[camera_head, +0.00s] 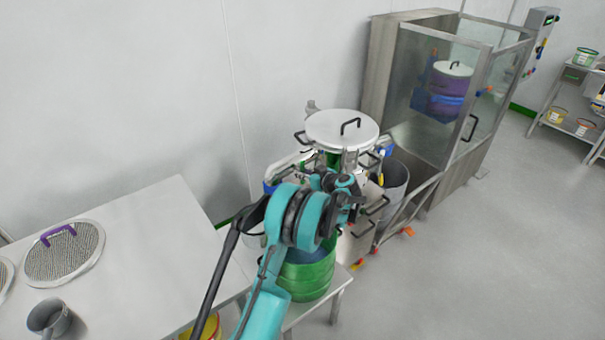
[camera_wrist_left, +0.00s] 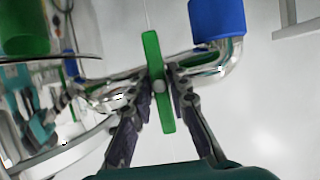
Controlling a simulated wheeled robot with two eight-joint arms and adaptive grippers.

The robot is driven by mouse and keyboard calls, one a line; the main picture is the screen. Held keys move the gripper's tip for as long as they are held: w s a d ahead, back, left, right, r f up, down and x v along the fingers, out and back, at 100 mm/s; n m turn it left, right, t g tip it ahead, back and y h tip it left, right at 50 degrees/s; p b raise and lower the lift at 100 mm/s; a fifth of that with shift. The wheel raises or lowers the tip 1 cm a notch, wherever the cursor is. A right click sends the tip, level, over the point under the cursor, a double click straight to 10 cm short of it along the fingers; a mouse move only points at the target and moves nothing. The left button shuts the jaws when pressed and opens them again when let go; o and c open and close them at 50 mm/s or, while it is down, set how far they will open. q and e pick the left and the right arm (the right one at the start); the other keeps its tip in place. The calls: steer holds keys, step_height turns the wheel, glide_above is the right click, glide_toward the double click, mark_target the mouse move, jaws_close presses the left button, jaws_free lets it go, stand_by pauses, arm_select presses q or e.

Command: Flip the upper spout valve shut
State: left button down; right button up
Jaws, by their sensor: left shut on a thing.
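A green valve lever (camera_wrist_left: 152,55) with a round pivot shows in the middle of the left wrist view, on a shiny metal spout pipe (camera_wrist_left: 202,66). The pipe bends to a blue sleeve (camera_wrist_left: 216,18). My left gripper (camera_wrist_left: 161,84) has one finger on each side of the lever and is shut on it. In the head view my left gripper (camera_head: 345,194) is at the front of the sifter, below its white lid (camera_head: 342,130), and hides the lever. The lever lies across the pipe in the wrist view. My right gripper is not in view.
A green tub (camera_head: 307,278) stands below my arm. A steel table (camera_head: 140,250) at the left holds a round mesh screen (camera_head: 65,253) and a metal jug (camera_head: 48,317). A glass-sided steel booth (camera_head: 440,95) stands behind right. Open floor lies at the right.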

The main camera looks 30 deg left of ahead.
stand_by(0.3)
arm_select(q)
steer(key=c, duration=1.4)
jaws_free()
steer(key=shift+c, duration=0.2)
steer(key=v, duration=1.2)
steer(key=shift+w+r, duration=0.1)
